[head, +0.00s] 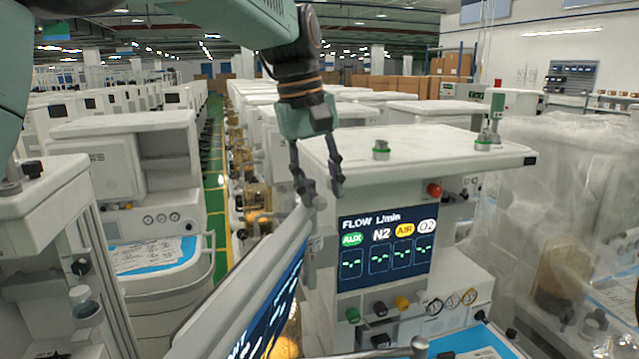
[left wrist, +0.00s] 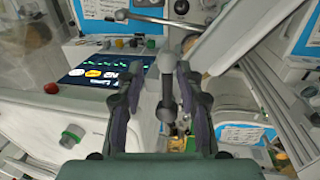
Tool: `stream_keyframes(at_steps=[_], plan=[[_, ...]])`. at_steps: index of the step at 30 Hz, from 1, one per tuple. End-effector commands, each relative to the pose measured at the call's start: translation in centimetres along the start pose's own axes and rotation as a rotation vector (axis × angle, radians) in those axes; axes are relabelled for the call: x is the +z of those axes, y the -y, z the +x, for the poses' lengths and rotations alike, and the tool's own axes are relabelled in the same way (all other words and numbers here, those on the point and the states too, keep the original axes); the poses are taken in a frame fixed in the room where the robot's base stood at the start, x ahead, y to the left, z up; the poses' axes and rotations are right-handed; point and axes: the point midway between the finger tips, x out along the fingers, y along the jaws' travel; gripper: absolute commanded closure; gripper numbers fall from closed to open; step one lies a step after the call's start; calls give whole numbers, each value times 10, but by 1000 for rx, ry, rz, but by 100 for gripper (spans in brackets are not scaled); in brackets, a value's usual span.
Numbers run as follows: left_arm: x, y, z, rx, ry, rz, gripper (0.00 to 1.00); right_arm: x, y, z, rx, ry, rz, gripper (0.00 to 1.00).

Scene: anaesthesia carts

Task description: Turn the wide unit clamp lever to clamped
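A lever with a grey ball knob (head: 320,202) stands at the upper corner of the tilted screen, beside the machine with the flow display. My left gripper (head: 318,192) comes down from above, its two fingers apart on either side of the knob. In the left wrist view the knob (left wrist: 166,62) lies between the open fingers (left wrist: 160,75), with a gap visible at the left finger; whether the right finger touches it I cannot tell. A second bar with a ball end (head: 419,345) shows low in the head view. No label marks which is the wide unit lever. My right gripper is not visible.
The tilted screen (head: 262,290) stands close below my left gripper. The flow display machine (head: 385,250) is just to the right, with a red knob (head: 434,190) and a green-ringed fitting (head: 381,150) on top. A plastic-wrapped unit (head: 570,200) stands at the right.

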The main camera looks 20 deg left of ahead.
Motion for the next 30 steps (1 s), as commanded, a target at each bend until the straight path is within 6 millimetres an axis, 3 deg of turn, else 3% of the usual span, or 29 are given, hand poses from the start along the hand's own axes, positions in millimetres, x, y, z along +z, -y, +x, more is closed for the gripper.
stream_keyframes(at_steps=[13, 30], plan=[[-1, 1, 0, 1, 1, -2, 100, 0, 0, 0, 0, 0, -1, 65], [1, 1, 1, -1, 8, -2, 100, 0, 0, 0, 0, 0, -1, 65]])
